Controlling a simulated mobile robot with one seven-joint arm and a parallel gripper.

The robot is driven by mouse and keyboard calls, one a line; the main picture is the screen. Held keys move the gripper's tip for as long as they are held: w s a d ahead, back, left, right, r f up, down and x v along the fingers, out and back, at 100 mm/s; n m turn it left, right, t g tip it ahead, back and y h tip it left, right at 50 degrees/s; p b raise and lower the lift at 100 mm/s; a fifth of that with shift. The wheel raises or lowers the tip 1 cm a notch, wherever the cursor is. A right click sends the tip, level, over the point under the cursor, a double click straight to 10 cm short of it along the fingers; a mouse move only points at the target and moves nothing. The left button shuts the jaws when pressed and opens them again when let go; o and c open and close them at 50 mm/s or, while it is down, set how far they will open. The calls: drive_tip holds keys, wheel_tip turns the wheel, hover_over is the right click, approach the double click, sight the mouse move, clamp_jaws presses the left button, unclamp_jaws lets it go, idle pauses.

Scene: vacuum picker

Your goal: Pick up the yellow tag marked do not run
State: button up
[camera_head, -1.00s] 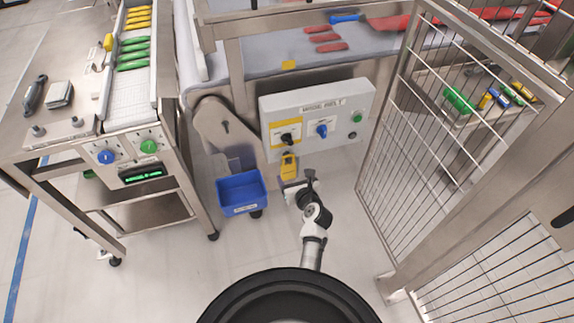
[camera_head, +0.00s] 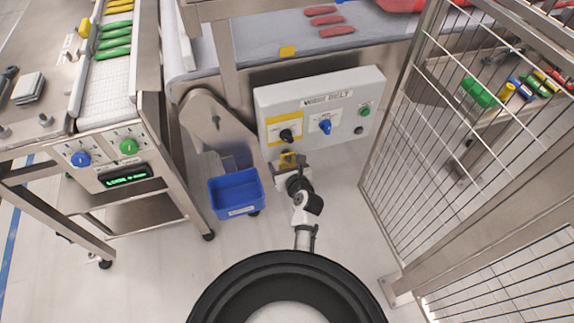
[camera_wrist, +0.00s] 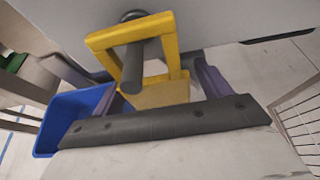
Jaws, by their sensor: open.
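The yellow tag (camera_head: 288,160) hangs on the front of the grey control box, below the dark knob on the yellow plate. In the wrist view the tag (camera_wrist: 157,92) is a yellow frame with a dark peg through its opening; its lower part sits between my fingers. No writing on it is readable. My gripper (camera_head: 290,172) is open right at the tag. In the wrist view my gripper (camera_wrist: 160,84) has one finger on each side of the tag's lower part. I cannot tell whether either finger touches it.
The control box (camera_head: 345,90) carries several knobs and buttons. A blue bin (camera_head: 237,193) stands just left of my gripper; it also shows in the wrist view (camera_wrist: 72,110). A wire fence (camera_head: 420,150) is at the right. The floor between bin and fence is clear.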

drive_tip(key=shift+s+r, duration=0.1)
drive_tip(key=shift+r, duration=0.05)
drive_tip(key=shift+c, duration=0.7)
drive_tip(key=c, duration=0.9)
drive_tip(key=shift+r, duration=0.15)
